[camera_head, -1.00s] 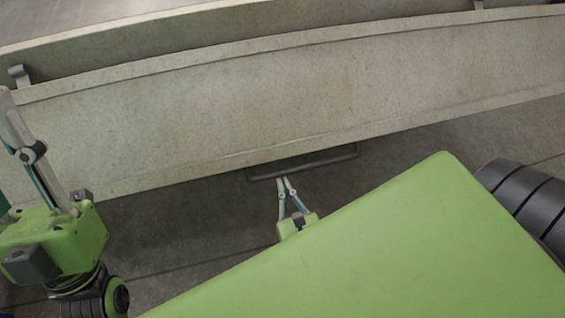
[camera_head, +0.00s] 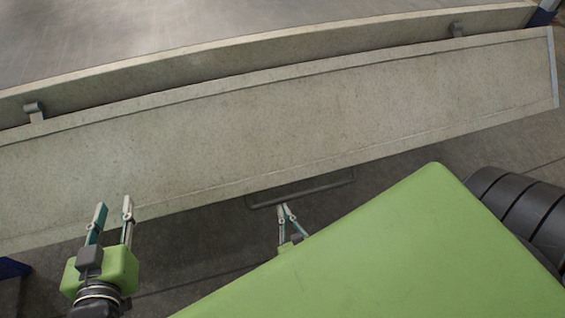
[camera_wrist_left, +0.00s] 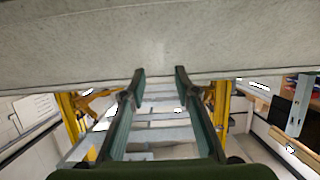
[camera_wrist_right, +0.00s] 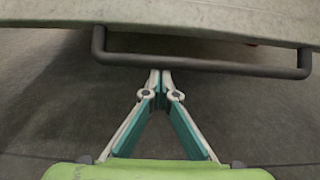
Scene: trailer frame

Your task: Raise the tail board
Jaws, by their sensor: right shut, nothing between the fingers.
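The tail board (camera_head: 270,125) is a long pale grey panel hanging tilted outward below the trailer bed's edge. A dark bar handle (camera_head: 315,188) sits under its lower edge, and it also shows in the right wrist view (camera_wrist_right: 200,66). My right gripper (camera_head: 282,207) is shut and empty, its tips (camera_wrist_right: 160,73) at or just under the bar; contact is unclear. My left gripper (camera_head: 115,208) is open and empty at the board's lower left edge. In the left wrist view its fingers (camera_wrist_left: 160,72) are apart, with the board's edge just ahead of them; touching cannot be told.
The trailer bed (camera_head: 250,40) lies behind the board, with hinge brackets at left (camera_head: 34,110) and right (camera_head: 457,30). Dark floor (camera_head: 200,245) is clear below the board. The left wrist view shows yellow posts (camera_wrist_left: 72,115) in the background.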

